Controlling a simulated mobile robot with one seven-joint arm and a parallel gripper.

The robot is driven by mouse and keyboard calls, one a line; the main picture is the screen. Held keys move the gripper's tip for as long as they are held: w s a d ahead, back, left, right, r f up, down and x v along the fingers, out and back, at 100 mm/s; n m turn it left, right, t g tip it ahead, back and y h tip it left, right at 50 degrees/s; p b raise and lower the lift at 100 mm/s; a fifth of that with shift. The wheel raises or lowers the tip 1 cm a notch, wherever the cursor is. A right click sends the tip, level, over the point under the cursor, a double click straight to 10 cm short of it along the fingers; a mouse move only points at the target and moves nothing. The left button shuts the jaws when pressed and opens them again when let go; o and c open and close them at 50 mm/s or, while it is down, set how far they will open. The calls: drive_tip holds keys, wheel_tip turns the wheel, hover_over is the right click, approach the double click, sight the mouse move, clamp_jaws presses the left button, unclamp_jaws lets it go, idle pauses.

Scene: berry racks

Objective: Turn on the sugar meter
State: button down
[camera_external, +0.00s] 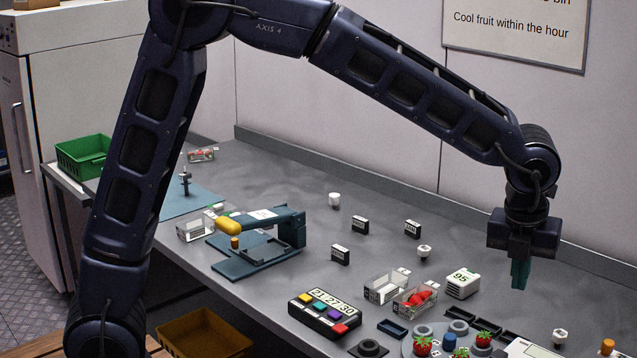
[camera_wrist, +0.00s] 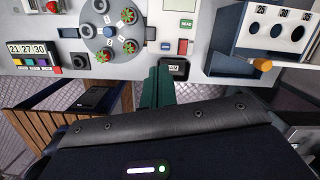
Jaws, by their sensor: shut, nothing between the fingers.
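A pale device with a green READ label (camera_wrist: 187,22) lies on the bench at the top of the wrist view, with a small red part (camera_wrist: 182,47) below it. A small black unit with a pale display (camera_wrist: 173,68) sits by the bench edge. I cannot tell for sure which of these belong to the sugar meter. My gripper (camera_external: 520,284) points down above the right part of the bench, its teal fingers shut and empty. In the wrist view the fingers (camera_wrist: 157,76) appear just left of the black unit, apart from it as far as I can tell.
A round grey disc (camera_wrist: 90,30) carries several strawberries. A panel of coloured buttons (camera_external: 325,314) stands left of it. A box with holes marked 25, 30 and 35 (camera_wrist: 240,40) stands at right. Clear trays (camera_external: 384,288), a white 95 block (camera_external: 463,284) and a blue press (camera_external: 285,226) occupy the bench.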

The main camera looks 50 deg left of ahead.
drive_tip(key=d+f+m, duration=0.3)
drive_tip(key=d+f, duration=0.1)
drive_tip(key=d, duration=0.2)
drive_tip(key=f, duration=0.4)
drive_tip(key=w+f, duration=0.1)
drive_tip(key=f, duration=0.8)
drive_tip(key=shift+w+f, duration=0.15)
drive_tip(key=shift+w, duration=0.15)
drive_tip(key=shift+f+g, duration=0.1)
drive_tip(key=shift+g, duration=0.2)
